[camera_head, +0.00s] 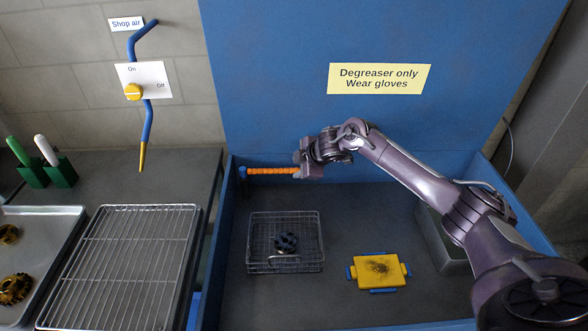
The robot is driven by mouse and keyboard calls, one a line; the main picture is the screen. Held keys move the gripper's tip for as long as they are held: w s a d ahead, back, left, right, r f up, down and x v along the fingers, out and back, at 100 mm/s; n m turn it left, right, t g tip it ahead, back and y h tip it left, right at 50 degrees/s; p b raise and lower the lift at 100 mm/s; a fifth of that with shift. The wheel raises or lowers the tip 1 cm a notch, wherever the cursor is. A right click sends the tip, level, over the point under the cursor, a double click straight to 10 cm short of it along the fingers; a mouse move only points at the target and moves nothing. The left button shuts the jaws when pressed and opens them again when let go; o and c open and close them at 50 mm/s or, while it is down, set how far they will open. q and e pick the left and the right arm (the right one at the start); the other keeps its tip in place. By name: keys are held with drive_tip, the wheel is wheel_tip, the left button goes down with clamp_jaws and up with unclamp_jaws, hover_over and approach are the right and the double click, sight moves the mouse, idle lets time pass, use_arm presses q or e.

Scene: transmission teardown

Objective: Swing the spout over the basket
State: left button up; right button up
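The orange segmented spout (270,171) runs level to the right from a blue post (242,173) at the back left corner of the blue wash basin. It lies along the back wall, behind the wire basket (257,262). The basket stands on the basin floor and holds a dark blue gear-like part (286,243). My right gripper (298,171) is at the spout's free right end, and its body overlaps that end. Whether its fingers are closed on the spout is too small to tell. My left gripper is not in view.
A grey bin (440,238) sits partly behind my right arm. Left of the basin are a wire rack (125,260) and a tray (45,222) with brass gears. The basin floor before the basket is clear.

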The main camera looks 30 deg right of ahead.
sight(292, 170)
drive_tip(key=shift+x, duration=1.95)
drive_tip(key=shift+c, duration=0.2)
clamp_jaws()
